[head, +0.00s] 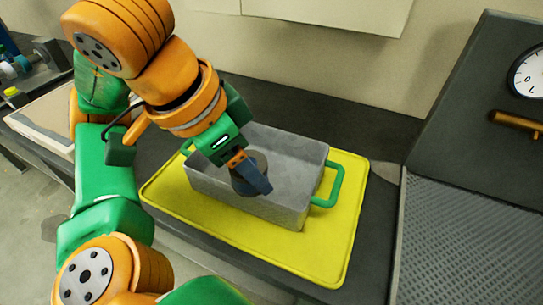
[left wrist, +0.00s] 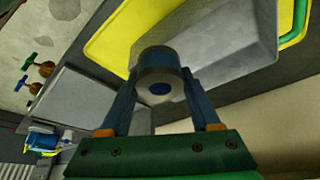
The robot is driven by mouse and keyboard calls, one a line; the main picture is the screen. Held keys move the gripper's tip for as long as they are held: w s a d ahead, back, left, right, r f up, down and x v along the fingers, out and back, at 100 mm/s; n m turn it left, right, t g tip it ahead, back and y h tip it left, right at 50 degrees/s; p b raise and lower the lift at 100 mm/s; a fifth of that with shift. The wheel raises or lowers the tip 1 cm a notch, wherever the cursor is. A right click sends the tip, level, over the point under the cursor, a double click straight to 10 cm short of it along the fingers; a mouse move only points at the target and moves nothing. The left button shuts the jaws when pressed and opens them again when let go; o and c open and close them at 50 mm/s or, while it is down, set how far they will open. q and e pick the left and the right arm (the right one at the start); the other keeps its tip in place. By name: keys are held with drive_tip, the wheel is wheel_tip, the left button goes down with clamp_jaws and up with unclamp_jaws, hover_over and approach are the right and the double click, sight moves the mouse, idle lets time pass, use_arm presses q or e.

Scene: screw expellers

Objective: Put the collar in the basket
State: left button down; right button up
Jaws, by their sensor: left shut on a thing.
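The collar (left wrist: 158,66) is a short dark cylinder with a round hole, seen end-on in the left wrist view. My left gripper (left wrist: 161,84) is shut on it, with one finger on each side. In the head view the collar (head: 240,184) is partly hidden behind a finger of my left gripper (head: 255,177). The basket (head: 290,213) is a grey metal box with green handles. The collar overlaps the basket's front rim in the picture and appears to be held over its near side; its exact height cannot be told. My right gripper is not in view.
The basket stands on a yellow tray (head: 325,252) on a dark bench. To the right is a dark machine with a gauge (head: 528,74), a brass handle (head: 516,123) and a perforated grey surface (head: 470,235). A pale wall rises behind.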

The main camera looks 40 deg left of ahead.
use_arm(q)
approach(288, 182)
drive_tip(key=shift+w+d+b, duration=0.2)
drive_tip(key=shift+d+b, duration=0.25)
drive_tip(key=shift+d, duration=0.05)
drive_tip(key=x, duration=0.3)
drive_tip(key=a+x, duration=0.1)
drive_tip(key=x, duration=0.1)
drive_tip(key=shift+f, duration=0.1)
drive_tip(key=shift+w+f, duration=0.1)
drive_tip(key=shift+f, duration=0.15)
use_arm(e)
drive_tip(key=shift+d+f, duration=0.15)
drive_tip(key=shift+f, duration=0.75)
use_arm(q)
drive_tip(key=shift+d+f, duration=0.1)
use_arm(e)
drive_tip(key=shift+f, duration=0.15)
use_arm(q)
drive_tip(key=shift+f+b, duration=0.15)
drive_tip(key=shift+b, duration=0.2)
drive_tip(key=shift+c, duration=0.6)
unclamp_jaws()
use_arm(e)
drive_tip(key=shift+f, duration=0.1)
